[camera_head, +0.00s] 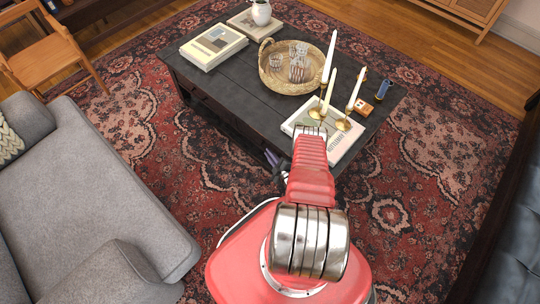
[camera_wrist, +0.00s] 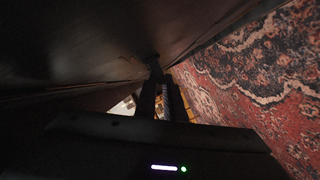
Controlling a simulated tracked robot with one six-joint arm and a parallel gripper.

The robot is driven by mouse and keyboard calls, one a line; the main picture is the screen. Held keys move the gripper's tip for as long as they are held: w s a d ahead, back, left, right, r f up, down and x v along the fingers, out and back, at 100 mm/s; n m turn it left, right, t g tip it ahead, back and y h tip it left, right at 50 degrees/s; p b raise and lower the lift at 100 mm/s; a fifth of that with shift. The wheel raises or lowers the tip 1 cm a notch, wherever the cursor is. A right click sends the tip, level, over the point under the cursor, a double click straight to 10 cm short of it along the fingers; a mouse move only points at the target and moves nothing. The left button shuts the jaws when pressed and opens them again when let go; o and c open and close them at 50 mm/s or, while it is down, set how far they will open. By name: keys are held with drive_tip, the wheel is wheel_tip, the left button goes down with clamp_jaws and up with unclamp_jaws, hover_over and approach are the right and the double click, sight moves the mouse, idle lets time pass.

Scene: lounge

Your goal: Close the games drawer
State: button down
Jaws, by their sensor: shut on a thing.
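The black coffee table (camera_head: 228,85) stands on the rug ahead, with its long dark front facing me. The games drawer is hard to make out; my red arm hides part of that front in the head view. My gripper (camera_head: 275,164) is low beside the table's near right end, partly hidden by my arm. In the wrist view my gripper (camera_wrist: 155,72) is shut on a dark part that looks like the games drawer (camera_wrist: 110,95), in deep shadow. Small white and yellow bits show beside the fingers, too dim to name.
A grey sofa (camera_head: 85,195) is at left. Patterned rug (camera_head: 420,170) lies clear to the right.

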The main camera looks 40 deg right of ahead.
drive_tip(key=c, duration=2.2)
unclamp_jaws()
drive_tip(key=shift+d+f, duration=0.1)
drive_tip(key=shift+d, duration=0.2)
drive_tip(key=shift+o, duration=0.4)
drive_tip(key=shift+a, duration=0.1)
drive_tip(key=v, duration=1.4)
